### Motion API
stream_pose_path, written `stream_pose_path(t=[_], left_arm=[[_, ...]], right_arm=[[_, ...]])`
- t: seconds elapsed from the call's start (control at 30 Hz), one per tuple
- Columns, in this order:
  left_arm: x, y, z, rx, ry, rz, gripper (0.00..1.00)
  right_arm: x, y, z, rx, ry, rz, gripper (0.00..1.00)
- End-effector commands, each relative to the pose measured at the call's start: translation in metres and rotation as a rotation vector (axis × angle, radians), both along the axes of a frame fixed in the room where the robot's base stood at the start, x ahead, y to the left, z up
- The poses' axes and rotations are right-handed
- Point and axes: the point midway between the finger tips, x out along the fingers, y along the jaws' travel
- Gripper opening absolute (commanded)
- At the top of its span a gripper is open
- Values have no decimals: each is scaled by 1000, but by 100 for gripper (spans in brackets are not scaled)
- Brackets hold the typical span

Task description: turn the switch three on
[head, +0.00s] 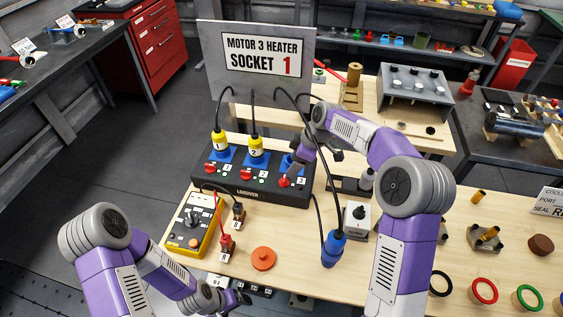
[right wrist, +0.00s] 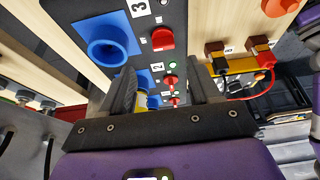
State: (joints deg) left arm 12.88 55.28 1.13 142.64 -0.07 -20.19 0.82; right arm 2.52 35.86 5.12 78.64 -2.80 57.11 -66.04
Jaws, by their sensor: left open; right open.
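The black switch box (head: 250,185) has three blue sockets in a row, each with a red switch. Yellow plugs 1 (head: 219,145) and 2 (head: 255,148) sit in their sockets. Switch three (head: 285,182) is at the box's right end, partly covered by my right arm. The right wrist view shows red switch three (right wrist: 162,38) beside the empty blue socket 3 (right wrist: 107,48), with red switch two (right wrist: 172,81) lower down. My right gripper (right wrist: 163,92) is open and empty, close to the box. My left gripper (head: 236,298) is open and empty at the table's front edge.
A blue plug (head: 333,248) on a cable rests at the table's front right. A yellow meter (head: 194,225), small red and black terminals and an orange disc (head: 263,258) lie in front of the box. A sign (head: 258,55) reads "Motor 3 heater socket 1".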

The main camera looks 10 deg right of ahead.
Motion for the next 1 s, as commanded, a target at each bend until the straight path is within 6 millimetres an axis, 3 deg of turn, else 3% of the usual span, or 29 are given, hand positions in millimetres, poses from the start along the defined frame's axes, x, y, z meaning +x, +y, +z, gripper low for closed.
stream_pose_path(t=[0.5,0.87,1.0], left_arm=[[-1,0,-8,0,1,0,85],[0,0,-8,0,1,0,85],[0,0,-8,0,1,0,85]], right_arm=[[10,24,-63,0,0,1,62],[11,26,-68,0,0,0,62],[11,26,-68,0,0,0,42]])
